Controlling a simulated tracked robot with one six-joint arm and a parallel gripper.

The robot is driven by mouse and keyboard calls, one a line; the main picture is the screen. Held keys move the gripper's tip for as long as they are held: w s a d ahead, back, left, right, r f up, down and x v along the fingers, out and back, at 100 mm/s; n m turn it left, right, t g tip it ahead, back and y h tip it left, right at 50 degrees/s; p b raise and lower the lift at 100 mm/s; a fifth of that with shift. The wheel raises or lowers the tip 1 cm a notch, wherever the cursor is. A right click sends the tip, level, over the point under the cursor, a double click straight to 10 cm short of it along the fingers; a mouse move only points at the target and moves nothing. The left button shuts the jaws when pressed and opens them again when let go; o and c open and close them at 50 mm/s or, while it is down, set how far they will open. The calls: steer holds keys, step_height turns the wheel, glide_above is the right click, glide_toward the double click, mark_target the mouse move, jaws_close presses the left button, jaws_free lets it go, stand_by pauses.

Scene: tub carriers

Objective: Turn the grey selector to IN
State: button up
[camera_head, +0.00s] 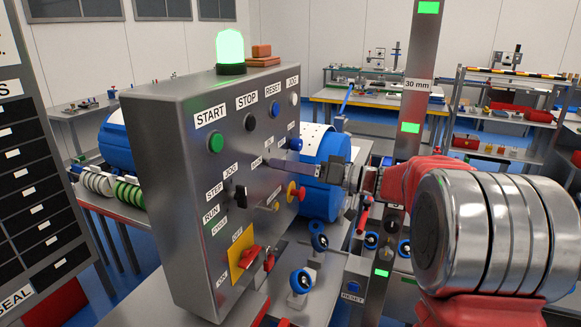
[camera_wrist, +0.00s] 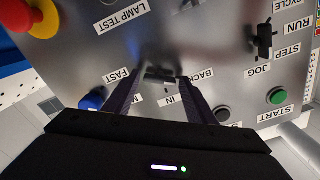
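The grey control panel (camera_head: 190,245) faces right and stands left of centre in the head view. My gripper (camera_wrist: 163,78) is up against the panel, with its two fingers apart. A dark bar, apparently the selector's handle (camera_wrist: 162,73), shows between the fingertips; I cannot tell whether they touch it. The IN label (camera_wrist: 170,99) lies just below the bar, upside down between the fingers. The BACK label (camera_wrist: 195,77) and FAST label (camera_wrist: 116,76) flank the fingers. In the head view my gripper (camera_head: 292,166) hides the selector, so its setting cannot be read.
A black selector (camera_wrist: 264,40) with STEP, RUN and JOG labels and a green START button (camera_wrist: 277,96) are near. A blue button (camera_wrist: 93,99) and a red knob on yellow (camera_wrist: 15,14) are on the other side. A lit green lamp (camera_head: 230,48) tops the panel.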

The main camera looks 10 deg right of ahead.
steer(key=c, duration=0.7)
steer(key=shift+d, duration=0.25)
steer(key=shift+c, duration=0.4)
steer(key=shift+a, duration=0.15)
steer(key=shift+a+m, duration=0.1)
steer(key=shift+m, duration=0.2)
steer(key=m, duration=1.1)
steer(key=shift+a, duration=0.1)
steer(key=shift+f+m, duration=0.1)
steer(key=shift+m, duration=0.2)
